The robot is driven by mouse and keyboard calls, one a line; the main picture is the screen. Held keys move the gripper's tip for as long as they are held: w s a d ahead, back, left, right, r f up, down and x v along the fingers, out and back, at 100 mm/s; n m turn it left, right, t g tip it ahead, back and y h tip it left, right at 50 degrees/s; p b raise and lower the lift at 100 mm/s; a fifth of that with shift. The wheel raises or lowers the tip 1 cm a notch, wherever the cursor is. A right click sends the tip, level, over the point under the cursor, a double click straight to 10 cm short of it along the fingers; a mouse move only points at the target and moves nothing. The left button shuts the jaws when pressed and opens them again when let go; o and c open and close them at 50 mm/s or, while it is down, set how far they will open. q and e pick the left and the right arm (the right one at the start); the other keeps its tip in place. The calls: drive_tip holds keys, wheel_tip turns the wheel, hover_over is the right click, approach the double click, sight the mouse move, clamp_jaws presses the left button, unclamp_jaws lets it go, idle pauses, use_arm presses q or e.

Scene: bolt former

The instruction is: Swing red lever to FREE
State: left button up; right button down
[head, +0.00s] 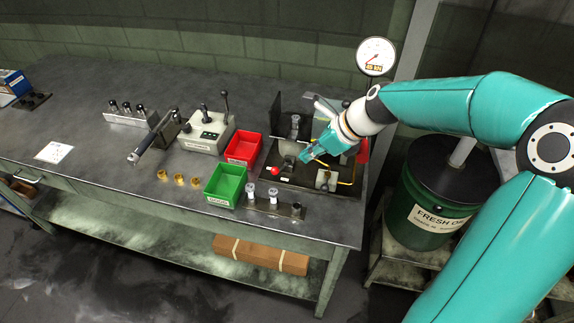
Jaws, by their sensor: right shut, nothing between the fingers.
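The red lever's ball knob (275,171) shows at the front left of the dark press fixture (325,190) on the right end of the bench. The rest of the lever and any FREE marking are too small to make out. My right gripper (304,156) is shut and empty. It comes in from the right over the fixture, a little above and to the right of the red knob in the picture. I cannot tell whether it touches the fixture. My right arm and gripper hide part of the fixture's back. My left gripper is out of view.
A red bin (243,148) and a green bin (225,185) stand left of the fixture. A stand with white-topped pieces (273,195) is in front. A pressure gauge (375,56) rises behind. A green oil drum (435,195) stands right of the bench. The bench's left middle is mostly clear.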

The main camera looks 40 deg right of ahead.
drive_tip(key=x, duration=1)
drive_tip(key=shift+d, duration=0.1)
idle(0.3)
